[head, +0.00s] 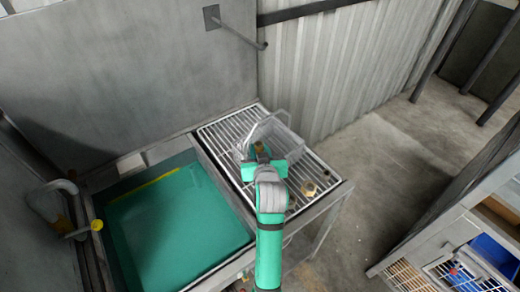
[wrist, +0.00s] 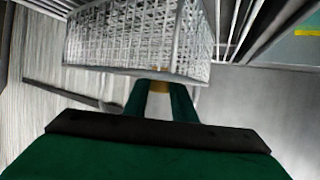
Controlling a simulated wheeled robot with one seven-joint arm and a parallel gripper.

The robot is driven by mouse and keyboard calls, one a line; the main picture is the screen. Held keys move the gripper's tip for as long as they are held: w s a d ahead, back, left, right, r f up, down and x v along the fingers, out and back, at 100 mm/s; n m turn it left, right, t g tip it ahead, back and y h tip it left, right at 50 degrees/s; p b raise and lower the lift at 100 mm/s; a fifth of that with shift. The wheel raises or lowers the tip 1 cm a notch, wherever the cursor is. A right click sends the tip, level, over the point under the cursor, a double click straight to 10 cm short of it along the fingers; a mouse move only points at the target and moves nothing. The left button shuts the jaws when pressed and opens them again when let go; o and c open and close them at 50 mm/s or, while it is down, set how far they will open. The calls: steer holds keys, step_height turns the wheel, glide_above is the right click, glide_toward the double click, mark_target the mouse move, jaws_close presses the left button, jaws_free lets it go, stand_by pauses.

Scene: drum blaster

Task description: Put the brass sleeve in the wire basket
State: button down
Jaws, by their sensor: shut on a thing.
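My gripper (head: 260,155) is shut on a small brass piece, which looks like the brass sleeve (head: 259,146). In the wrist view the brass sleeve (wrist: 160,87) shows between the two green fingers (wrist: 160,92), partly hidden by them. The wire basket (head: 293,150) stands on the slatted rack, with its handle raised. In the wrist view the mesh basket (wrist: 135,45) lies just beyond the fingertips. I cannot tell whether the sleeve is over the basket's opening or outside its wall.
The slatted rack (head: 222,137) holds another brass fitting (head: 309,188) to the right of my arm. A green-filled tank (head: 170,215) lies to the left. A grey wall and corrugated panel (head: 330,70) stand behind. A shelf with a blue bin (head: 495,252) is at the lower right.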

steer(key=shift+s+a, duration=0.1)
steer(key=shift+a, duration=0.15)
steer(key=shift+d+f, duration=0.25)
steer(key=shift+s+f, duration=0.1)
steer(key=shift+f, duration=0.1)
steer(key=shift+f, duration=0.1)
steer(key=c, duration=1.8)
jaws_free()
steer(key=shift+f, duration=0.1)
steer(key=shift+o, duration=0.3)
steer(key=shift+a, duration=0.15)
